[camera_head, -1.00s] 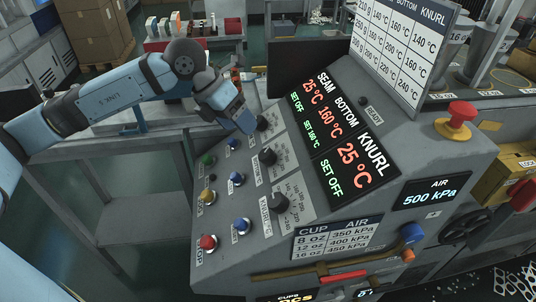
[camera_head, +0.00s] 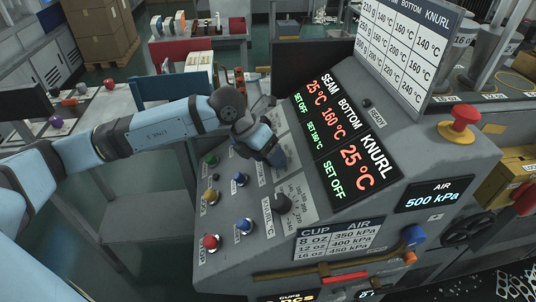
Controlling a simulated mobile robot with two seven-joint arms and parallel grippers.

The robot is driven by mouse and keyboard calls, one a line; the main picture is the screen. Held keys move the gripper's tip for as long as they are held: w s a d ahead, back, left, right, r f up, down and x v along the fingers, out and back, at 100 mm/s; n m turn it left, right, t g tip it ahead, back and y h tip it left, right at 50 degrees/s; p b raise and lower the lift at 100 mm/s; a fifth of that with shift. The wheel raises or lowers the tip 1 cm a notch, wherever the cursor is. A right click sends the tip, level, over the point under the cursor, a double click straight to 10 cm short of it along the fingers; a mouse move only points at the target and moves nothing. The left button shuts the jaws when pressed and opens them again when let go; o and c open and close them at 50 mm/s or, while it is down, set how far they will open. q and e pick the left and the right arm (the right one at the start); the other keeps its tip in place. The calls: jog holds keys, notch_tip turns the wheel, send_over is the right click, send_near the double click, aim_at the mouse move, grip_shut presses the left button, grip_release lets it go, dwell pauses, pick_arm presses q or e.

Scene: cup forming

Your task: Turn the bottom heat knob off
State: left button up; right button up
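The sloped grey control panel (camera_head: 262,236) carries a column of dark heat knobs. My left gripper (camera_head: 279,160) is over the middle of this column, at the place of the bottom heat knob, and hides that knob. Its fingertips are too small and hidden to tell whether they are open or shut, or touch the knob. The knurl knob (camera_head: 282,204) shows below the gripper. The seam knob is hidden behind my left arm. The display (camera_head: 340,137) reads bottom 160 °C with set 160 °C; seam and knurl read 25 °C with set off. My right gripper is not in view.
A red mushroom button (camera_head: 461,118) stands at upper right. A temperature chart (camera_head: 407,50) rises behind the display.

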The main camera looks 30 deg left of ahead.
pick_arm(q)
jog(key=c, duration=0.8)
jog(key=shift+n, duration=0.3)
jog(key=n, duration=0.2)
jog(key=shift+n, duration=0.3)
jog(key=n, duration=0.2)
jog(key=shift+r+n+h+p, duration=0.1)
jog(key=shift+n+h+p, duration=0.25)
jog(key=shift+n+h, duration=0.05)
jog(key=shift+n+p, duration=0.5)
jog(key=shift+n, duration=0.7)
jog(key=shift+n+p, duration=0.6)
jog(key=shift+n, duration=0.9)
jog(key=shift+w, duration=0.1)
